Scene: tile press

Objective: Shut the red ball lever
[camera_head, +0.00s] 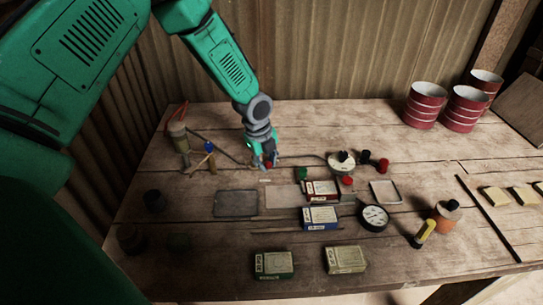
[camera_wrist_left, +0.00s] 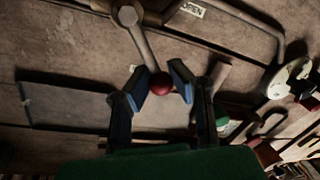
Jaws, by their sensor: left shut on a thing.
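My left gripper (camera_head: 265,163) is low over the back middle of the table in the head view. In the left wrist view, its blue fingers (camera_wrist_left: 159,87) are on either side of a red ball (camera_wrist_left: 161,84) and are shut on it. The ball is at the end of a thin grey lever rod (camera_wrist_left: 142,48), which runs up to a round pivot (camera_wrist_left: 128,15). A small white label reading OPEN (camera_wrist_left: 193,9) lies right of the pivot. In the head view the gripper mostly hides the ball and lever. My right gripper is not in view.
A dark flat tray (camera_head: 236,215) lies in front of the gripper. A blue-ball lever (camera_head: 209,147) stands to its left. Small boxes (camera_head: 322,197), a dial gauge (camera_head: 374,217) and a round white valve (camera_head: 340,164) are to the right. Red cans (camera_head: 424,105) stand back right.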

